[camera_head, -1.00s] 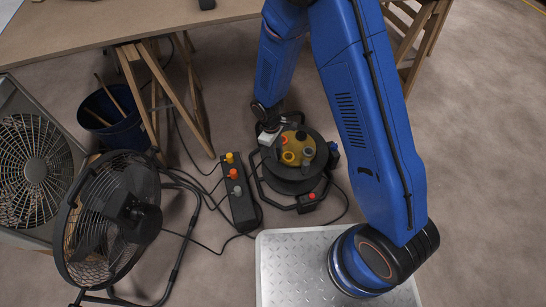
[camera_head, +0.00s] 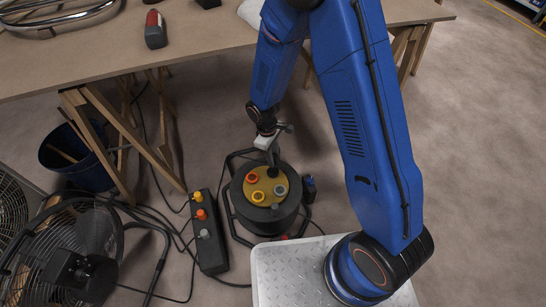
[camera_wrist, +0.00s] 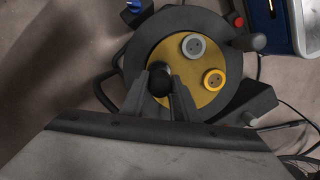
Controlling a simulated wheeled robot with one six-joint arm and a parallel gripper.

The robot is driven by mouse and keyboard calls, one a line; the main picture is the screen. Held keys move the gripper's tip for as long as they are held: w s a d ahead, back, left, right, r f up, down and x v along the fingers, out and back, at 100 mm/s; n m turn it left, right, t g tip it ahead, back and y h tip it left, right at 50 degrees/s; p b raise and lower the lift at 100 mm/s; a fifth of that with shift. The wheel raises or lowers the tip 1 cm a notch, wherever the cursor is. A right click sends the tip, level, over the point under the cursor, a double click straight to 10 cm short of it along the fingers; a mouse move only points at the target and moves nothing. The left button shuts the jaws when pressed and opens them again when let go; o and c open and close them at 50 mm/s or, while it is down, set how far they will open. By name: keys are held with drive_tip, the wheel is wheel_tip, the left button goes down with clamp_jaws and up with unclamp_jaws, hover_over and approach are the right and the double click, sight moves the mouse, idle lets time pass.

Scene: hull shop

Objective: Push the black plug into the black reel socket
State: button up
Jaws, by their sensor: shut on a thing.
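The reel (camera_head: 240,207) is a round black drum on a black tube frame, standing on the floor with a yellow-brown face (camera_head: 267,199). My gripper (camera_head: 273,165) points down at the far part of that face. In the wrist view my gripper (camera_wrist: 160,92) is shut on the black plug (camera_wrist: 160,80), a dark rounded body between the fingertips over the yellow face. The plug and fingers hide the black socket. I cannot tell whether the plug touches it or sits in it. Grey (camera_wrist: 194,45) and yellow (camera_wrist: 213,79) round parts show beside the plug.
A power strip (camera_head: 211,250) with yellow, orange and grey plugs lies left of the reel, among loose cables. A fan (camera_head: 75,262) stands at lower left. A blue bucket (camera_head: 75,160) and trestle legs are behind, under the wooden table (camera_head: 215,30).

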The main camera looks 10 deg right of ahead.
drive_tip(key=shift+f, duration=0.1)
drive_tip(key=shift+f, duration=2.8)
drive_tip(key=shift+f, duration=0.55)
drive_tip(key=o, duration=1.1)
drive_tip(key=shift+w+a+r, duration=0.25)
drive_tip(key=shift+a+r, duration=0.1)
drive_tip(key=shift+r, duration=2.5)
drive_tip(key=shift+w+a+r, duration=0.2)
drive_tip(key=shift+a+r, duration=0.2)
drive_tip(key=shift+r, duration=2.45)
drive_tip(key=shift+w+a+r, duration=0.25)
drive_tip(key=shift+a+r, duration=0.1)
drive_tip(key=shift+r, duration=2.5)
